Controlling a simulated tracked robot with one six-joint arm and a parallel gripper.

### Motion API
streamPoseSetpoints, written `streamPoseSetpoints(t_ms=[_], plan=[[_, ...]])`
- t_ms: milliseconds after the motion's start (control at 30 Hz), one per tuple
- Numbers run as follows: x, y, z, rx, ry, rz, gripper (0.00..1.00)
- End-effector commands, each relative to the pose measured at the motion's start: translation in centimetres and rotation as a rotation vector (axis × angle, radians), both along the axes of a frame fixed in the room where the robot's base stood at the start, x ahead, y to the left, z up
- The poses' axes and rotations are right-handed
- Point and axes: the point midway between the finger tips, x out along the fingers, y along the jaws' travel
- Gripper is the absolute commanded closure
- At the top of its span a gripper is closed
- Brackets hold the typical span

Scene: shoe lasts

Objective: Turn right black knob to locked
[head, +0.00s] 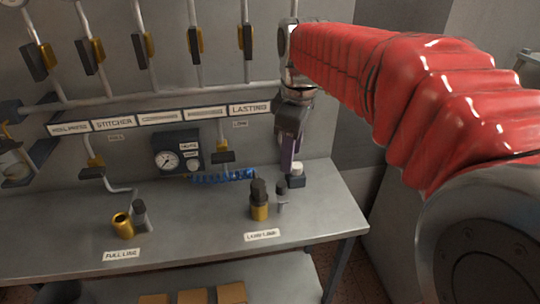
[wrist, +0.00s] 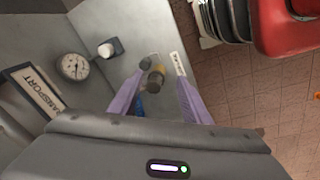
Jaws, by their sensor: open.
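On the bench's right part a brass fitting with a black top (head: 259,199) stands upright beside a slim dark-grey piece (head: 281,196), behind a white label. Dark caps and brass (wrist: 155,76) also show between my fingers in the wrist view. Black-and-yellow handles hang on the wall pipes; one (head: 223,152) is below the right signs. I cannot tell which part is the right black knob, and no locked mark is readable. My gripper (head: 288,166) points down above the bench, its purple fingers open and empty, apart from the brass fitting.
A gauge box (head: 178,152) and a blue coiled item (head: 223,176) are at the wall. Another brass fitting (head: 123,225) stands at left. The bench's front middle is clear; its right edge drops to tiled floor.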

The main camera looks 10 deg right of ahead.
Motion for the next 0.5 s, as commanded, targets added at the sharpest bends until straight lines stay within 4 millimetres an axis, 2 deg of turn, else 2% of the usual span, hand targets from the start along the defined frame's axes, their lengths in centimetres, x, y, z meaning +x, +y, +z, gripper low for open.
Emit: streamPoseSetpoints(t_ms=[100,300,500], plan=[[2.5,0.0,-0.5,-0.012,0.045,0.115,0.57],[5.8,0.0,-1.3,-0.024,0.107,0.301,0.57],[7.2,0.1,-1.8,-0.025,0.136,0.391,0.57]])
